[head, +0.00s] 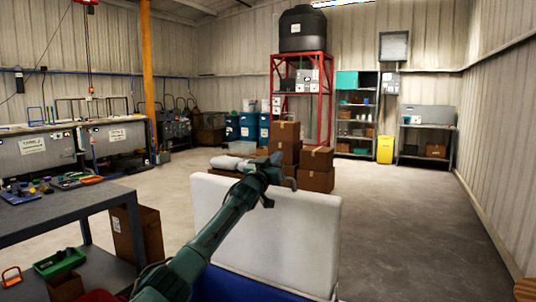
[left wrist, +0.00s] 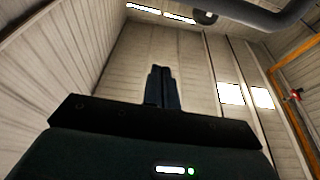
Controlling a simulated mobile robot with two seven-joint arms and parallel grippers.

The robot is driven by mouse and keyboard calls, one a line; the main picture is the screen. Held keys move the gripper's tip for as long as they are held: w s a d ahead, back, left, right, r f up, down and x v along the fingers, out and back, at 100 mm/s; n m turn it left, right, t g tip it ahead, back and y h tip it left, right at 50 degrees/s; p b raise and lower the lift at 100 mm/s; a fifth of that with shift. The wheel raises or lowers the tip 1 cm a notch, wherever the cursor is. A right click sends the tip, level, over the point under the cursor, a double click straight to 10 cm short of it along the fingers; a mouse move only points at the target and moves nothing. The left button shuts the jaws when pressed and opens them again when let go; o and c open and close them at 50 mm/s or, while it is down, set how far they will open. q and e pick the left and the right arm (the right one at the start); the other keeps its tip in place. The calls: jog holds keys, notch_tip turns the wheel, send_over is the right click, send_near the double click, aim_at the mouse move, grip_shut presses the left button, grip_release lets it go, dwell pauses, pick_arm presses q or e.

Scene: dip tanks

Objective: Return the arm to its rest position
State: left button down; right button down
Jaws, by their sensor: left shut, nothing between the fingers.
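My left arm (head: 215,232) comes in from the bottom and reaches up and forward in the head view. My left gripper (head: 275,158) is at its far end, raised in front of a white panel (head: 300,215). In the left wrist view the two dark fingers of the left gripper (left wrist: 162,87) stand side by side, shut, with nothing between them. They point up toward the wall and ceiling. My right gripper is in neither view.
A grey table (head: 70,208) with small parts stands at the left. Cardboard boxes (head: 316,170) are stacked beyond the panel. Tanks (head: 35,152) line the left wall. The floor (head: 410,230) at the right is clear.

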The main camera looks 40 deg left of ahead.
pick_arm(q)
jog(key=s+r, duration=0.1)
jog(key=s+d+r, duration=0.1)
jog(key=s, duration=0.1)
jog(key=s+r+b, duration=0.1)
jog(key=shift+s+d, duration=0.25)
jog(key=s+d+f+m+g+h, duration=0.1)
jog(key=d+f+m+g+h, duration=0.1)
jog(key=d+f, duration=0.75)
jog(key=s+d+f+m+g+h, duration=0.15)
jog(key=d+f, duration=0.45)
jog(key=f, duration=0.7)
jog(key=s+d+f+m+g+h, duration=0.1)
jog(key=d+f+m+h, duration=0.15)
jog(key=d+f, duration=0.65)
jog(key=s+d+f+g+h, duration=0.3)
jog(key=s+d+f, duration=0.6)
jog(key=s+f, duration=0.3)
jog(key=s+d+f+g, duration=0.1)
jog(key=s+d+f, duration=0.2)
jog(key=s+d, duration=0.3)
jog(key=s+d+f+g, duration=0.1)
jog(key=s+d+f, duration=0.2)
jog(key=s, duration=0.7)
jog(key=d, duration=0.2)
jog(key=shift+s+d+f+m+g+h, duration=0.25)
jog(key=shift+d+m+g+h, duration=0.05)
jog(key=shift+d+g+h, duration=0.1)
